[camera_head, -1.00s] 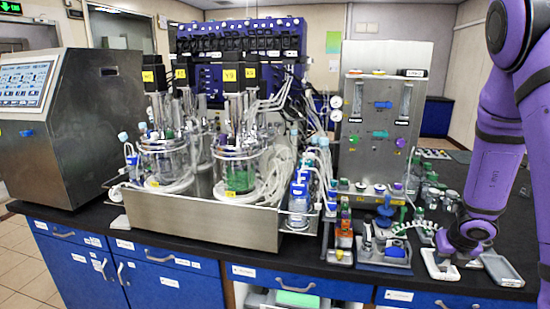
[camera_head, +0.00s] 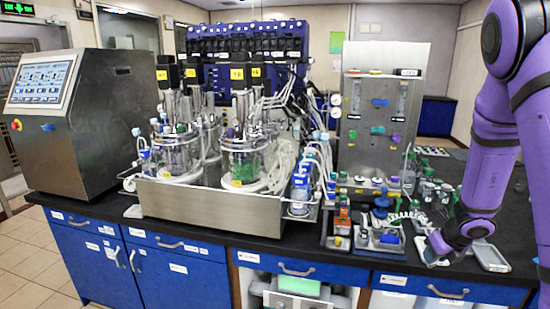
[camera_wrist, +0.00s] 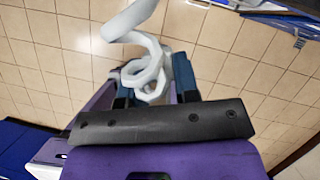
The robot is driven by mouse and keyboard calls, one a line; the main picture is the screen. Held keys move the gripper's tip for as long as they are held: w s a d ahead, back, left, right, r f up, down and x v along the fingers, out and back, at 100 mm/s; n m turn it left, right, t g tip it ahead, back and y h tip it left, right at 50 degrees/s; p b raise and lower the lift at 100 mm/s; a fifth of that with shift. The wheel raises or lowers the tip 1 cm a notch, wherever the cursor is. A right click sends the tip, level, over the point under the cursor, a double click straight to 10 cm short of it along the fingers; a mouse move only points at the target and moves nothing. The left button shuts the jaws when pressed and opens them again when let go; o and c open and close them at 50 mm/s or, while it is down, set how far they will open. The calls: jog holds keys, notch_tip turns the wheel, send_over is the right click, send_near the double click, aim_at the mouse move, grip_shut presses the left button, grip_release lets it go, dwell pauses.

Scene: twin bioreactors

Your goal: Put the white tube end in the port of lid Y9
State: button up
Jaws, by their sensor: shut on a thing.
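My gripper (camera_wrist: 155,88) is shut on a white coiled tube (camera_wrist: 148,45) in the wrist view. Its loops rise in front of the dark blue fingers; which part is the end is unclear. In the head view my gripper (camera_head: 434,252) is low at the counter's front edge, right of the bench-top holders, and the tube in it is too small to make out. The twin glass bioreactors stand far to the left in a metal tray (camera_head: 212,208). Yellow labels (camera_head: 237,73) mark their tops, but I cannot surely read Y9. The lid's port is not distinguishable.
A steel panel (camera_head: 382,110) stands behind the small holders with blue and green parts (camera_head: 380,225). Flat grey-white pads (camera_head: 490,257) lie right of my gripper. A screen unit (camera_head: 90,120) stands at left. The wrist view shows tiled floor (camera_wrist: 230,60) beneath.

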jog(key=w+a+f+n+g, duration=0.1)
jog(key=a+f+n+g, duration=0.2)
jog(key=n, duration=0.8)
jog(key=w+a+f+n+g, duration=0.2)
jog(key=a+n, duration=0.5)
jog(key=n, duration=0.5)
jog(key=w+a+f+n+g, duration=0.2)
jog(key=a+f+n+g, duration=0.1)
jog(key=n, duration=0.8)
jog(key=shift+w+a+f+n+g+h, duration=0.3)
jog(key=shift+a+f+g, duration=0.1)
jog(key=shift+a+f, duration=0.5)
jog(key=shift+a+r, duration=0.1)
jog(key=shift+a, duration=0.05)
